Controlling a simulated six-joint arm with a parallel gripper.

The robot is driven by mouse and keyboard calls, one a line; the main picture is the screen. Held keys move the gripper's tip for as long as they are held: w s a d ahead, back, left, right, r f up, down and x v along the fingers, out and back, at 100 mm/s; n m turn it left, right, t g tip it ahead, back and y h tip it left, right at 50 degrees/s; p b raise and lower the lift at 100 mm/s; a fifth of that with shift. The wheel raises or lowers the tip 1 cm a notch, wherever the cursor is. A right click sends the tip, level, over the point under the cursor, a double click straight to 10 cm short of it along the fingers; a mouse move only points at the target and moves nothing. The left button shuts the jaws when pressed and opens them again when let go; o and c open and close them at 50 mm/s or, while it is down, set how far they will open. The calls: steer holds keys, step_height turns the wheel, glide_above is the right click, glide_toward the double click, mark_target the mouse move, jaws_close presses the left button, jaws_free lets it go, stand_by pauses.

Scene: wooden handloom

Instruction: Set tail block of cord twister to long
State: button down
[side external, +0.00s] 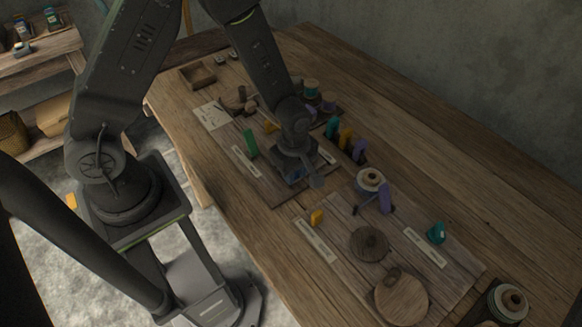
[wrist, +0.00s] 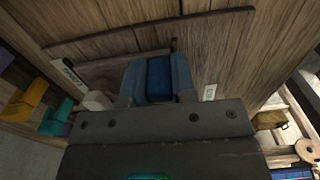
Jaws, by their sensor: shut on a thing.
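My gripper (side external: 296,172) points down over the far wooden board (side external: 285,195) in the side view. In the wrist view my gripper (wrist: 157,70) is shut on a blue block (wrist: 159,82), with a grey-blue finger on each side of it. The block appears to be the tail block; its foot is hidden. In the wrist view a pale label (wrist: 73,74) lies left of the fingers and another pale label (wrist: 210,92) lies close on their right. The lettering is too small to read for certain. My gripper covers most of the block in the side view.
A green piece (side external: 250,143) stands left of my gripper beside a white strip (side external: 246,161). A nearer board carries a purple lever (side external: 385,198), round wooden discs (side external: 369,243) and a teal knob (side external: 436,233).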

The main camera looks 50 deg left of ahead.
steer(key=c, duration=0.9)
jaws_free()
steer(key=shift+d, duration=0.2)
steer(key=shift+r, duration=0.1)
step_height(320, 180, up, 14)
steer(key=shift+f, duration=0.2)
steer(key=shift+r, duration=0.1)
steer(key=s+a+r+m+t, duration=0.1)
steer(key=s+r+m+t, duration=0.1)
steer(key=s+r+m, duration=0.2)
steer(key=s+a+r+m+t, duration=0.1)
steer(key=s+a+r+m, duration=0.1)
steer(key=s+r+m, duration=0.3)
steer(key=s+a+r+m+t, duration=0.1)
steer(key=s+r+m, duration=0.3)
steer(key=m, duration=0.5)
steer(key=shift+s+a+r+t, duration=0.1)
steer(key=shift+a+r+t, duration=0.1)
steer(key=shift+r+t, duration=0.35)
steer(key=shift+s+a+r+t, duration=0.15)
steer(key=shift+r+t, duration=0.1)
steer(key=shift+r, duration=0.45)
